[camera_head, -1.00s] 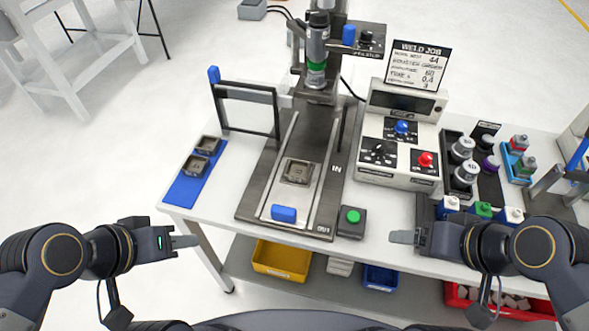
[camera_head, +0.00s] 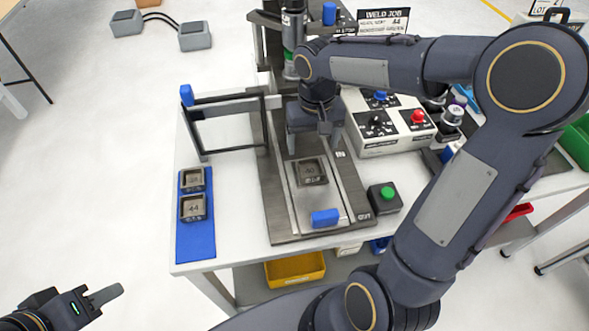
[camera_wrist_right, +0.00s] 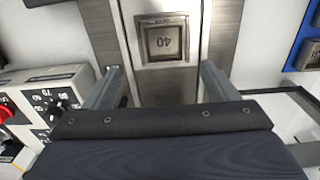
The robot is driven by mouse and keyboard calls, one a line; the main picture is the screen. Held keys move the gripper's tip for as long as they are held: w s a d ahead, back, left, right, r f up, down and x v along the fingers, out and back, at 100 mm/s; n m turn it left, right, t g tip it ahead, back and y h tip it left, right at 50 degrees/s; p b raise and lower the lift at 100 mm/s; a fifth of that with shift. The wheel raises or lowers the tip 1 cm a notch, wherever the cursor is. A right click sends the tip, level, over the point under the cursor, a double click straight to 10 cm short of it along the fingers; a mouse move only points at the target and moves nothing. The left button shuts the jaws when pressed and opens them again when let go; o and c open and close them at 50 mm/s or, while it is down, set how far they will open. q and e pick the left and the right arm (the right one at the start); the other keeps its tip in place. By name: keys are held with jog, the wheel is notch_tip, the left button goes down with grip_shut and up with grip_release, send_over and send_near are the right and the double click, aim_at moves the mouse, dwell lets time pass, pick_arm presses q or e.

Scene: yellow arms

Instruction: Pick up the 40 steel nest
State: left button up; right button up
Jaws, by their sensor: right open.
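The 40 steel nest (camera_head: 310,172) is a small square dark-grey tray on the slide of the welding fixture. In the right wrist view the nest (camera_wrist_right: 163,42) shows its number 40 upside down, just beyond the fingers. My right gripper (camera_head: 314,143) is open and empty above the slide, behind the nest in the head view. Its two fingers (camera_wrist_right: 161,75) are spread wider than the nest and apart from it. My left gripper (camera_head: 98,300) hangs at the lower left, off the table; its jaw gap is not clear.
A blue mat (camera_head: 196,240) at the left holds two similar nests, the nearer marked 44 (camera_head: 193,208). A blue-handled frame (camera_head: 188,96) stands behind them. A blue block (camera_head: 325,218) and a green button (camera_head: 387,193) lie near the slide's front. A control box (camera_head: 372,150) stands right.

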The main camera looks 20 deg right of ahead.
aim_at(309, 171)
jog(key=f, duration=0.7)
jog(key=shift+s+a, duration=0.3)
jog(key=shift+a, duration=0.1)
jog(key=c, duration=1.3)
jog(key=shift+r, duration=0.1)
